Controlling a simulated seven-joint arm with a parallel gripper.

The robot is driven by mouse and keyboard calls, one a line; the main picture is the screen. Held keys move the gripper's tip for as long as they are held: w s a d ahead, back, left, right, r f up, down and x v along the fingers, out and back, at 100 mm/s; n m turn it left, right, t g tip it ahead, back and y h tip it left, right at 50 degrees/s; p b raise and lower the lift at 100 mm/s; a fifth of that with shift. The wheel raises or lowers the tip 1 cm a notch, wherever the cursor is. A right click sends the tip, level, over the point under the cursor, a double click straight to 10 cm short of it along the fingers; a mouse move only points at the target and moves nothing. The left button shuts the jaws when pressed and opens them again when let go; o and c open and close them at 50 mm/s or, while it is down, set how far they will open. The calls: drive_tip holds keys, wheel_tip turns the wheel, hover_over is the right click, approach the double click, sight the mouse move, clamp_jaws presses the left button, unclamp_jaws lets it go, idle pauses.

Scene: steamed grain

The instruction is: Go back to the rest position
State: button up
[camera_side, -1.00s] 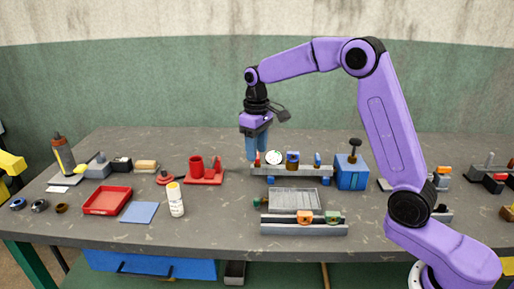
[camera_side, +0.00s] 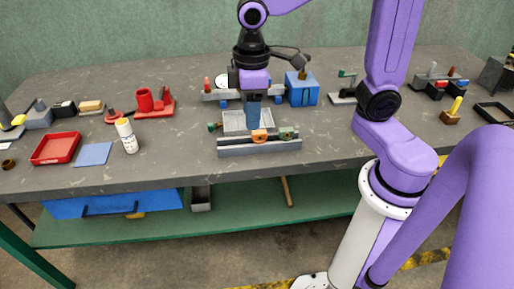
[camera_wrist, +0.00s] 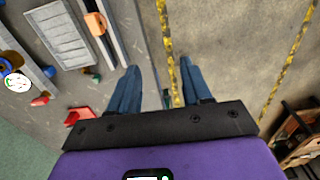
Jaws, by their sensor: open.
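The table's front edge and the floor show below and between the fingers. The ribbed plate (camera_wrist: 58,36) and an orange block (camera_wrist: 95,23) lie to the upper left there. The exact height above the table is hard to tell.
A blue box (camera_side: 302,92) and a rail with small parts stand behind. Bare tabletop (camera_side: 180,150) separates bottle and rail.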

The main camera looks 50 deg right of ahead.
drive_tip(key=s+d+f+n, duration=0.1)
drive_tip(key=s+d, duration=0.1)
drive_tip(key=s, duration=0.6)
drive_tip(key=s+d+f+n, duration=0.1)
drive_tip(key=s+d+n, duration=0.1)
drive_tip(key=s, duration=0.5)
drive_tip(key=shift+s+d+f+n, duration=0.3)
drive_tip(key=shift+s+d+f, duration=0.05)
drive_tip(key=shift+d+f, duration=0.1)
